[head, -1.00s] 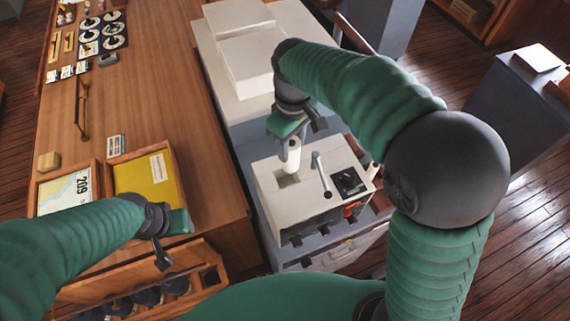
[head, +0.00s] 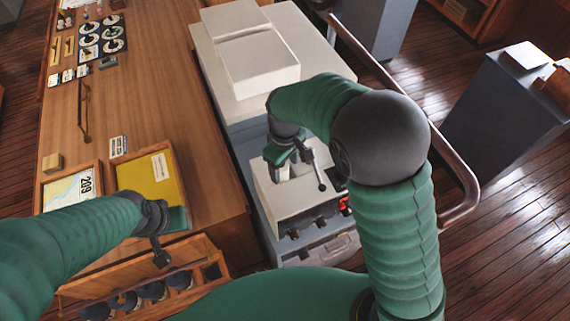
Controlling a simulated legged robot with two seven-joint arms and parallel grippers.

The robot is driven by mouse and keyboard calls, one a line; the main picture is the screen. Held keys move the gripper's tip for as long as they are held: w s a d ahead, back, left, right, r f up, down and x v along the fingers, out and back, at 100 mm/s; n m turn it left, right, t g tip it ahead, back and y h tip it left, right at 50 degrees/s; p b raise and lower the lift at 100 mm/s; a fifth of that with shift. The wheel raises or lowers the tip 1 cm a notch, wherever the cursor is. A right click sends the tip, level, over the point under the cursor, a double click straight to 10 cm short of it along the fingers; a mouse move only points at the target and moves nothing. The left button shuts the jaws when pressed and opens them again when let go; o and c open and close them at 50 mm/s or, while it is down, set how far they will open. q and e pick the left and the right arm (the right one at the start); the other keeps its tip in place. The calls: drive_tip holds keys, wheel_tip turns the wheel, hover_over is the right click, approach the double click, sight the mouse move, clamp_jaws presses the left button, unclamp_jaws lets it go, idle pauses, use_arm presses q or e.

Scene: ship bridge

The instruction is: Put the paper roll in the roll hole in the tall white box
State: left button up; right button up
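The tall white box (head: 278,205) stands right of the wooden desk, with a lever on its top. My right gripper (head: 284,170) is low over the box top, left of the lever. The white paper roll (head: 284,173) shows only in part between its fingers, which appear shut on it. The roll is at the place of the roll hole. The gripper and roll cover the hole, so I cannot tell how far the roll is in. My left gripper (head: 168,238) is empty and open over the desk's front edge.
The lever (head: 319,172) stands close to the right gripper's right side. A larger pale cabinet (head: 212,55) is behind the box. A handrail (head: 462,180) runs at right.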

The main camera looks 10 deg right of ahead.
drive_tip(key=shift+w+a, duration=0.2)
drive_tip(key=shift+w, duration=0.05)
drive_tip(key=r, duration=0.1)
drive_tip(key=r+b, duration=0.1)
drive_tip(key=r, duration=0.2)
drive_tip(key=shift+w+a+r, duration=0.2)
drive_tip(key=shift+w+a, duration=0.05)
drive_tip(key=shift+a, duration=0.1)
use_arm(q)
drive_tip(key=x, duration=0.1)
drive_tip(key=b+x, duration=0.1)
drive_tip(key=x, duration=0.1)
drive_tip(key=shift+a+b, duration=0.2)
drive_tip(key=shift+b, duration=0.1)
use_arm(e)
wheel_tip(320, 180, up, 7)
drive_tip(key=shift+s+d+r, duration=0.15)
drive_tip(key=shift+d+r, duration=0.05)
drive_tip(key=shift+d, duration=0.25)
drive_tip(key=shift+a, duration=0.1)
use_arm(q)
drive_tip(key=shift+s+a, duration=0.1)
drive_tip(key=shift+a, duration=0.15)
use_arm(e)
drive_tip(key=shift+s+a, duration=0.15)
drive_tip(key=shift+a, duration=0.05)
use_arm(q)
drive_tip(key=shift+d, duration=0.2)
use_arm(e)
drive_tip(key=shift+d, duration=0.25)
